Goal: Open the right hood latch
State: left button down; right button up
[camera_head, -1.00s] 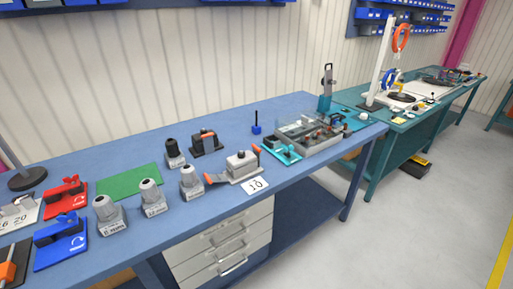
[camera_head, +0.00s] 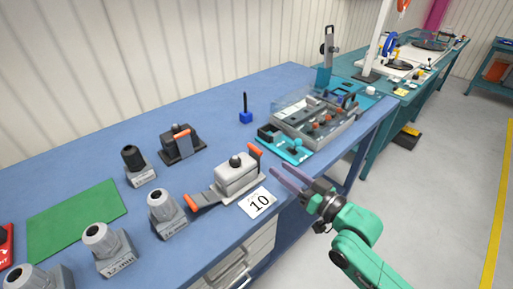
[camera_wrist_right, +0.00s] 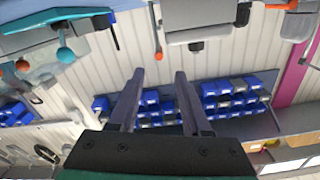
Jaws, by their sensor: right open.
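A grey hood (camera_head: 236,174) with a round knob on top sits on a light grey base on the blue bench. Its right latch (camera_head: 254,151) has an orange end pointing up at the hood's right side. Its left latch (camera_head: 196,203) lies low, out to the left, with an orange end. A white card (camera_head: 258,202) marked 10 lies in front. My right gripper (camera_head: 278,168) is open and empty, right of the hood and apart from the right latch. In the right wrist view its fingers (camera_wrist_right: 160,72) are spread, with a grey housing and an orange-tipped lever (camera_wrist_right: 158,54) beyond. My left gripper is not in view.
A teal fixture with a clear-lidded box (camera_head: 315,118) stands behind my right gripper. A black device with an orange handle (camera_head: 182,143) is behind the hood. Several grey knobbed blocks (camera_head: 166,212) stand to the left, near a green mat (camera_head: 78,219).

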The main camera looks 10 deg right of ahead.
aim_at(261, 154)
jog(key=p+x, duration=0.1)
jog(key=x, duration=0.9)
jog(key=shift+w+a+f+p, duration=0.15)
jog(key=shift+w+p, duration=0.15)
jog(key=shift+p, duration=0.05)
jog(key=shift+w+a, duration=0.2)
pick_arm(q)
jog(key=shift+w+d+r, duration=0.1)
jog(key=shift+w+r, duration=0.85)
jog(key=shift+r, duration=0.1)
pick_arm(e)
jog(key=shift+f, duration=0.15)
jog(key=shift+c, duration=0.3)
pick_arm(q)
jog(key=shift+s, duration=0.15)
pick_arm(e)
grip_shut()
